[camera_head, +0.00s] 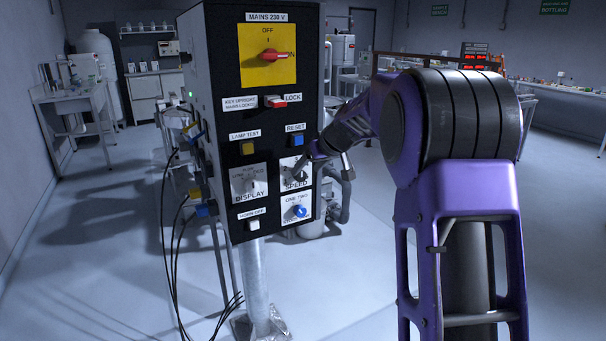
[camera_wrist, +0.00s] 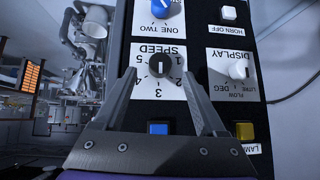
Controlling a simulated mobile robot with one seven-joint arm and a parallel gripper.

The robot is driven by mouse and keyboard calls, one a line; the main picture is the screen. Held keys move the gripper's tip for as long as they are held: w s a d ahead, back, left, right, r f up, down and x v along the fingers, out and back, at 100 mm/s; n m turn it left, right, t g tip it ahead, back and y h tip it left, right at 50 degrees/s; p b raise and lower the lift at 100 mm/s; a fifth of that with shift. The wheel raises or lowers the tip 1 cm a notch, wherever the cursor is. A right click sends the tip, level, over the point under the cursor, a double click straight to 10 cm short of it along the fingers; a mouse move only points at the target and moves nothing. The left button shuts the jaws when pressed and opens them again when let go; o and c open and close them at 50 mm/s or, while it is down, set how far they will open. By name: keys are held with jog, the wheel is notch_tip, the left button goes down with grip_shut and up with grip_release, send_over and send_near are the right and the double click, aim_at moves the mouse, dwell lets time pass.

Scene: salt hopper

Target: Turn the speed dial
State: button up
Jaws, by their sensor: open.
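The speed dial (camera_wrist: 159,65) is a round black knob on a white plate marked SPEED with numbers around it. The plate appears upside down in the wrist view. In the head view the SPEED plate (camera_head: 290,184) is on the lower right of the black panel, and my gripper partly covers it. My gripper (camera_wrist: 160,68) is open, with one finger on each side of the knob in the wrist view. It also shows at the plate in the head view (camera_head: 306,160). I cannot tell whether the fingers touch the knob, nor which number it points to.
The display dial (camera_head: 248,182) is left of the speed plate. The blue reset button (camera_head: 296,140) is above it, and a blue knob (camera_head: 300,211) is below. The yellow lamp test button (camera_head: 248,148) and the red mains switch (camera_head: 269,55) are higher up.

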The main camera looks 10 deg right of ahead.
aim_at(302, 174)
jog(key=shift+x, duration=2.1)
grip_shut()
